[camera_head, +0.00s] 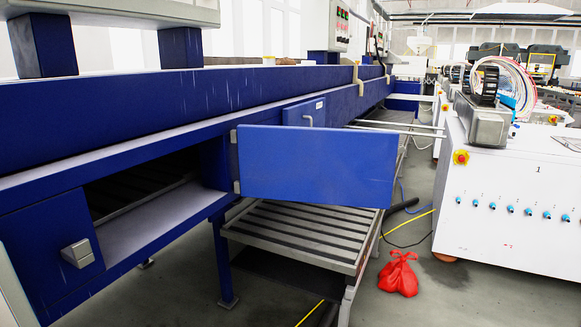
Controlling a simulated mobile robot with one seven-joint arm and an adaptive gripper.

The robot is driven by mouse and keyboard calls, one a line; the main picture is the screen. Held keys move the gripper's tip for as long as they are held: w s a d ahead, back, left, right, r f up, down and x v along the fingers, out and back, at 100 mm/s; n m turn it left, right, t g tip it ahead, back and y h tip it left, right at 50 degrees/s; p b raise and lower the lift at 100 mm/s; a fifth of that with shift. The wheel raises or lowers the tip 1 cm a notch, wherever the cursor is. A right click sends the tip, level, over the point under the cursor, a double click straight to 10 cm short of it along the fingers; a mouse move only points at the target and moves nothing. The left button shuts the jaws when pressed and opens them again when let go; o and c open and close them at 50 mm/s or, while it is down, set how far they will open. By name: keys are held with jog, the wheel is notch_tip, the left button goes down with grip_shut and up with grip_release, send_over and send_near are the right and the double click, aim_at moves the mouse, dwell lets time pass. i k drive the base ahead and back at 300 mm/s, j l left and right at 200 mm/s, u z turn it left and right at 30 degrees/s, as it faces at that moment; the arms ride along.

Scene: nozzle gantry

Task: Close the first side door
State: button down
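A blue side door (315,166) stands open in the middle of the head view. Its left edge has small hinges on the blue frame of the long machine (150,118), and its flat panel sticks out to the right, above a slatted metal rack. To its left is a dark opening (135,190) in the machine's side. Farther back, another blue panel with a handle (307,116) sits flush in the machine. At the lower left, a blue panel (45,250) carries a grey block-like latch or handle (78,253). My gripper is not in view.
The slatted rack (300,235) stands low beneath the open door. A red bag (398,275) and cables lie on the floor. A white cabinet (510,205) with blue connectors stands at right. Grey floor (465,300) is free at the front right.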

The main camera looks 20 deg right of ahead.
aim_at(344, 167)
jog(key=u, duration=1.35)
jog(key=l+u, duration=0.2)
jog(key=u, duration=0.2)
jog(key=l+u, duration=0.15)
jog(key=u, duration=0.25)
jog(key=l+u, duration=0.2)
jog(key=u, duration=0.2)
jog(key=k+l+u, duration=0.3)
jog(key=l, duration=0.15)
jog(key=k+l+u, duration=0.25)
jog(key=l, duration=0.2)
jog(key=k+l+u, duration=0.1)
jog(key=k, duration=0.35)
jog(key=k+l+u, duration=0.15)
jog(key=k, duration=0.35)
jog(key=k+l+z, duration=0.25)
jog(key=k, duration=0.2)
jog(key=k+l+z, duration=0.2)
jog(key=k, duration=0.25)
jog(key=k+l+z, duration=0.25)
jog(key=l, duration=0.4)
jog(key=k+l+z, duration=0.1)
jog(key=k+l, duration=0.15)
jog(key=l+z, duration=0.25)
jog(key=l, duration=0.55)
jog(key=u, duration=1)
jog(key=k+j, duration=0.05)
